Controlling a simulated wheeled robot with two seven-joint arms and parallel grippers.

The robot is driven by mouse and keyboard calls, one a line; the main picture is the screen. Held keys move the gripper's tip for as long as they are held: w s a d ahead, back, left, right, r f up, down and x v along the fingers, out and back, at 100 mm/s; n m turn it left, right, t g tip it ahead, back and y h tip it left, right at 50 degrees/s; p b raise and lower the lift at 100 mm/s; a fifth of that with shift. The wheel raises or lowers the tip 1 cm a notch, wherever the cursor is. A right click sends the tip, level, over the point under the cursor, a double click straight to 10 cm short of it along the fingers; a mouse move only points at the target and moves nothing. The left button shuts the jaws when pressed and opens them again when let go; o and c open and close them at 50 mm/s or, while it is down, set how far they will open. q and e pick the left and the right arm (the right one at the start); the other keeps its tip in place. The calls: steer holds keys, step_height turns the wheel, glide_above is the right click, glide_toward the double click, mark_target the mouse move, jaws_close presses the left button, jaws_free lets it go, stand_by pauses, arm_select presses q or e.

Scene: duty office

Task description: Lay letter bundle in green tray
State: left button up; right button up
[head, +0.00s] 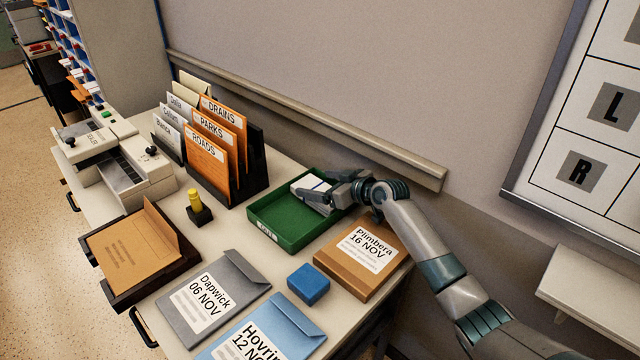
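The green tray (268,232) stands on the desk near the wall. The letter bundle (311,188), white with a blue band, is at the tray's back right part, over or in it. My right gripper (327,193) reaches in from the right, with its fingers at the bundle. The fingers overlap the bundle's right side, and I cannot tell whether they grip it or whether it touches the tray floor. My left gripper is out of the picture.
A box marked Plimbera (350,277) and a blue block (309,284) stand in front of the tray. A file rack with orange folders (208,165) stands left of it. Grey (238,275) and blue (290,318) envelopes lie at the front.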

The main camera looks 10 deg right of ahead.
stand_by(0.4)
steer(key=v, duration=1.2)
steer(key=shift+b, duration=0.3)
stand_by(0.4)
steer(key=shift+s+f, duration=0.1)
steer(key=shift+s, duration=0.05)
